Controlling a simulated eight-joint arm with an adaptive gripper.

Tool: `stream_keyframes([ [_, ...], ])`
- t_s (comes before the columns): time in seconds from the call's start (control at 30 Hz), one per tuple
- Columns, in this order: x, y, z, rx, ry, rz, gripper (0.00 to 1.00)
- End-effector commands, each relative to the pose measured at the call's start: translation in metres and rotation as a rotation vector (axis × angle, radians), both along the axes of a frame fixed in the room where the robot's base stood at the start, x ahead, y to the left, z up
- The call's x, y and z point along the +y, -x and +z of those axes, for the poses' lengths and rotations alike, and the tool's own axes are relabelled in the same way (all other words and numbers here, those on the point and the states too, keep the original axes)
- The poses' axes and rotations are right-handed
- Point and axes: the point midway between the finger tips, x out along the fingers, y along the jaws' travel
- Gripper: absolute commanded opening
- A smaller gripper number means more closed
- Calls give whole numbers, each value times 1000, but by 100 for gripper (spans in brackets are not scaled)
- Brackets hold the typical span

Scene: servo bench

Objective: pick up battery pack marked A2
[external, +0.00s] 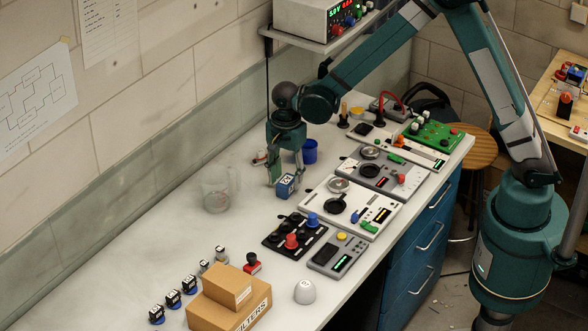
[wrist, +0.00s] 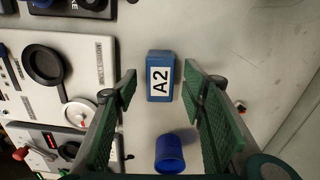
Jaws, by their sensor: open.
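The battery pack marked A2 (wrist: 160,57) is a small blue block with a white label. In the wrist view it lies between and just beyond my two green fingertips, with a gap on each side. In the external view the blue block (external: 286,191) sits on the bench, close to my fingertips. My gripper (external: 279,182) points down and is open and empty; its spread fingers also show in the wrist view (wrist: 160,83). Whether the fingertips are level with the block is hard to tell.
A blue cup (external: 309,151) stands near my gripper, and a clear jug (external: 216,190) stands to the left. Instrument panels (external: 350,207) line the bench's right side. Cardboard boxes (external: 229,300) and several small labelled items sit at the front. The bench left of the block is mostly clear.

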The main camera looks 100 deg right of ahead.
Motion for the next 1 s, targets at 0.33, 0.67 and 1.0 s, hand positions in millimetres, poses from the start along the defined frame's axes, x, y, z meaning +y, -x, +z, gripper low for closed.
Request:
stream_keyframes([
  [0.33, -1, 0, -26, 0, 0, 0, 41],
  [0.67, -1, 0, -27, 0, 0, 0, 41],
  [1.0, -1, 0, -27, 0, 0, 0, 28],
])
